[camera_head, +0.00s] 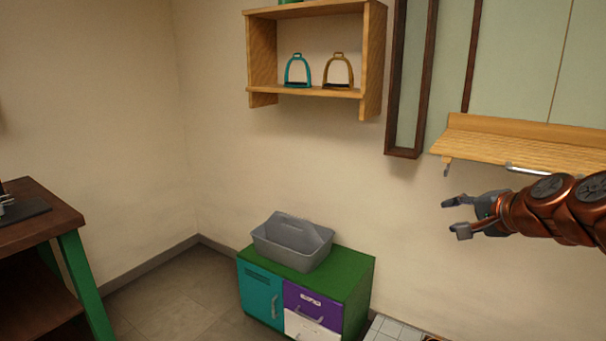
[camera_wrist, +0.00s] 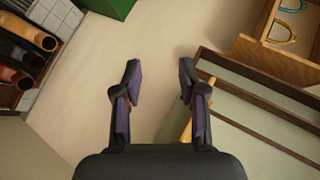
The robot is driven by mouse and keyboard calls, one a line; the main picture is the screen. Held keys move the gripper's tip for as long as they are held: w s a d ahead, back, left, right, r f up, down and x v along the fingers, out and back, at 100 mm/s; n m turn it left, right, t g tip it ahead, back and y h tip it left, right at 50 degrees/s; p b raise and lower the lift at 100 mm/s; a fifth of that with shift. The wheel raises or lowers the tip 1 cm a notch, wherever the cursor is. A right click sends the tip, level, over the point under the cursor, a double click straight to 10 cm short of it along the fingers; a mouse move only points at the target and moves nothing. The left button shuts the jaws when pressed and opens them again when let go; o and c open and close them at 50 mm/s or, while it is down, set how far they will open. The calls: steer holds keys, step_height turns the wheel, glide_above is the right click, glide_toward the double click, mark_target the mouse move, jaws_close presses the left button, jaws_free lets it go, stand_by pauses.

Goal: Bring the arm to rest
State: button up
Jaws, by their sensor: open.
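My gripper (camera_head: 452,218) reaches in from the right in the head view, with its fingers pointing left. It is open and empty, in the air below the wooden ledge and in front of the bare wall. In the wrist view its two fingers (camera_wrist: 158,85) stand apart with only wall seen between them.
A wooden shelf (camera_head: 374,60) holds a teal stirrup (camera_head: 288,72) and a brown stirrup (camera_head: 349,72). A wooden ledge (camera_head: 520,150) is above my gripper. A grey caddy (camera_head: 275,250) stands on a green-topped cabinet (camera_head: 350,275). A workbench (camera_head: 50,215) is at left.

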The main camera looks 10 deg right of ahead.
steer(key=s+a+f+n+g+y, duration=0.1)
steer(key=s+a+f+n+g, duration=0.35)
steer(key=a+f, duration=0.4)
steer(key=s+a+f+n+g+y, duration=0.1)
steer(key=s+a+f+n+g, duration=0.3)
steer(key=a, duration=0.7)
steer(key=s+a+f+n+g+h, duration=0.1)
steer(key=s+f+n+g+h, duration=0.3)
steer(key=s, duration=0.8)
steer(key=s+a+f+n+g, duration=0.1)
steer(key=s+f+n+g, duration=0.15)
steer(key=s+f, duration=0.65)
step_height(320, 180, up, 21)
steer(key=s+t+p, duration=0.1)
steer(key=p, duration=1.6)
steer(key=shift+s+a+m+y, duration=0.2)
steer(key=shift+m+y, duration=0.1)
steer(key=shift+m, duration=0.1)
steer(key=shift+d, duration=0.15)
